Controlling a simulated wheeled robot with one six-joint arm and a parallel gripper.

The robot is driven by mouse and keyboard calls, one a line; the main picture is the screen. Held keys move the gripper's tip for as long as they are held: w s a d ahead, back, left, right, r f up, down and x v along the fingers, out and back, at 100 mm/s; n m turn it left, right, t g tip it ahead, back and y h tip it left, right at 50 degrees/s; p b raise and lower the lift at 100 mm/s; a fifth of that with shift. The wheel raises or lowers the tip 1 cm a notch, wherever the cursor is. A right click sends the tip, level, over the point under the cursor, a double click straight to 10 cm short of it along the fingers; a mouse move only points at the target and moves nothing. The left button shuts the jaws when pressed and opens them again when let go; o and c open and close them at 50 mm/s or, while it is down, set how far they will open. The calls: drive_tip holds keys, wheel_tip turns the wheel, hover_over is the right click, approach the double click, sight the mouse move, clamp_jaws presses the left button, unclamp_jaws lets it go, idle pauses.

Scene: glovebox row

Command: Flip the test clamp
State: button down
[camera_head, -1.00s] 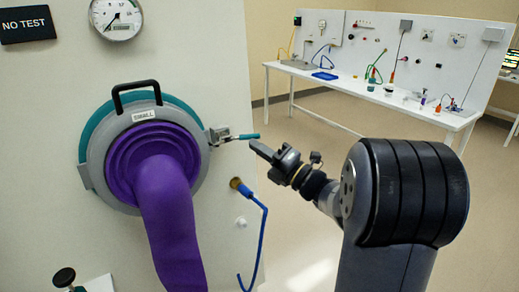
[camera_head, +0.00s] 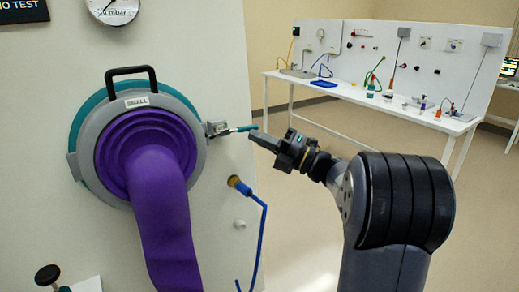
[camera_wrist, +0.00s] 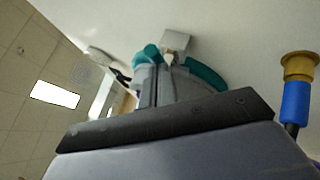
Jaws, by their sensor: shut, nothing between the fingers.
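The test clamp (camera_head: 217,129) is a small metal latch with a teal handle (camera_head: 240,129), on the right side of the grey ring (camera_head: 85,152) around the purple glove (camera_head: 160,200). The handle sticks out to the right, nearly level. My gripper (camera_head: 256,138) is shut and empty, its tip at the handle's free end; I cannot tell whether they touch. In the wrist view the closed fingers (camera_wrist: 155,88) point at a teal rounded end (camera_wrist: 147,54) with the metal latch (camera_wrist: 175,42) behind it. The fingers partly hide the handle and ring.
A blue hose with a brass fitting (camera_head: 238,184) hangs below the clamp; the fitting also shows at the right of the wrist view (camera_wrist: 298,66). A white knob (camera_head: 239,224) is below it. A black handle (camera_head: 130,71) tops the ring. A white bench (camera_head: 400,104) stands far behind.

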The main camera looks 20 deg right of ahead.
drive_tip(key=w+b, duration=0.1)
drive_tip(key=b, duration=0.2)
drive_tip(key=shift+w+d+f, duration=0.15)
drive_tip(key=shift+w+d, duration=0.05)
drive_tip(key=shift+w, duration=0.15)
idle(0.3)
